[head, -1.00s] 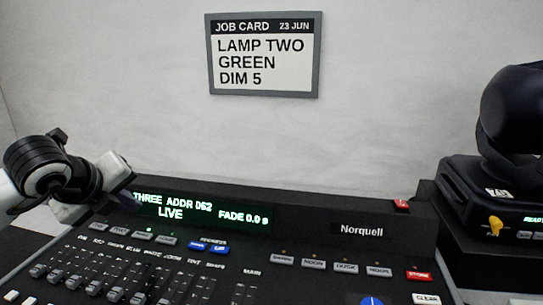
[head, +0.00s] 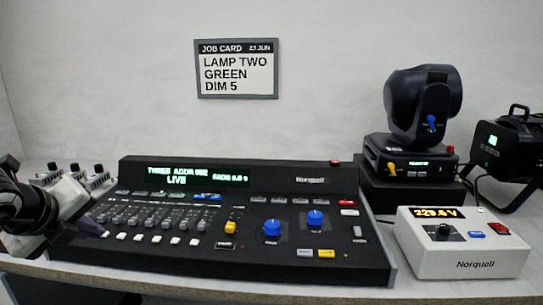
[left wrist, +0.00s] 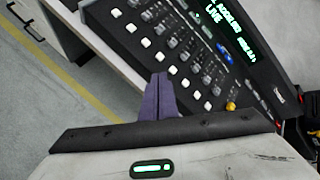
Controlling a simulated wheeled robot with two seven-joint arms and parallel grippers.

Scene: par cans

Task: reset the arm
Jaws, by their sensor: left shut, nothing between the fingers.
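My left gripper (head: 92,228) is at the left front corner of the black lighting console (head: 340,240) in the head view. In the left wrist view its purple fingers (left wrist: 158,100) are together with nothing between them, in front of the console's front edge (left wrist: 125,55). I cannot tell whether they touch the console. The console display reads "THREE", an address and "LIVE". My right gripper is in neither view.
A job card (head: 237,70) on the wall reads "LAMP TWO GREEN DIM 5". A moving-head lamp (head: 420,105), a black par can (head: 508,150) and a white Norquell box (head: 462,255) reading 229.6 V stand at right. Small white knobbed boxes (head: 75,178) stand at left.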

